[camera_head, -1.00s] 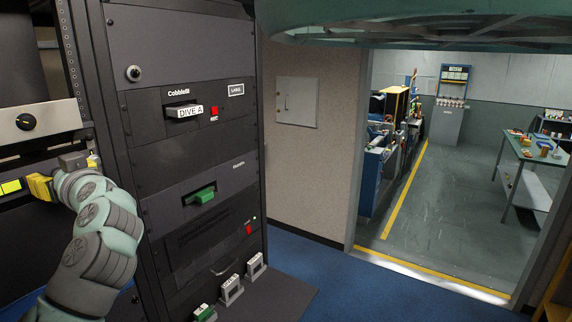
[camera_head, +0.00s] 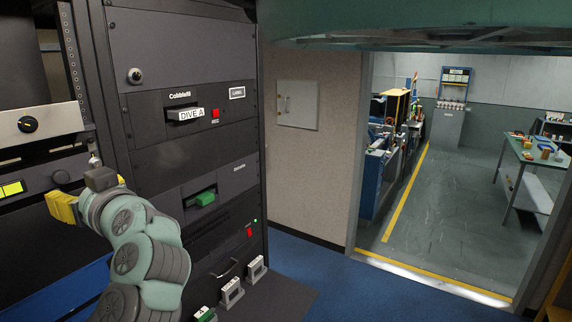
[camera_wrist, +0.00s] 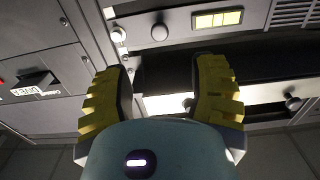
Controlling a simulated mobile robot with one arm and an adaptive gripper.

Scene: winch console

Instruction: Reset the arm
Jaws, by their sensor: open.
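My arm, pale green with grey joint caps, rises at the lower left in the head view. My gripper (camera_head: 62,207) has yellow fingers and points left in front of the console. In the wrist view the two yellow ribbed fingers of my gripper (camera_wrist: 163,95) stand well apart with nothing between them. The console face with a yellow-lit display (camera_wrist: 218,19) lies beyond the fingertips. The same lit display (camera_head: 12,188) shows at the left edge in the head view.
A black rack with a DIVE A cartridge (camera_head: 190,114), a green cartridge (camera_head: 203,198) and a red button (camera_head: 215,113) stands right of my arm. Small holders (camera_head: 231,292) stand on the ledge below. Blue floor (camera_head: 330,285) and a doorway to a workshop are clear at right.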

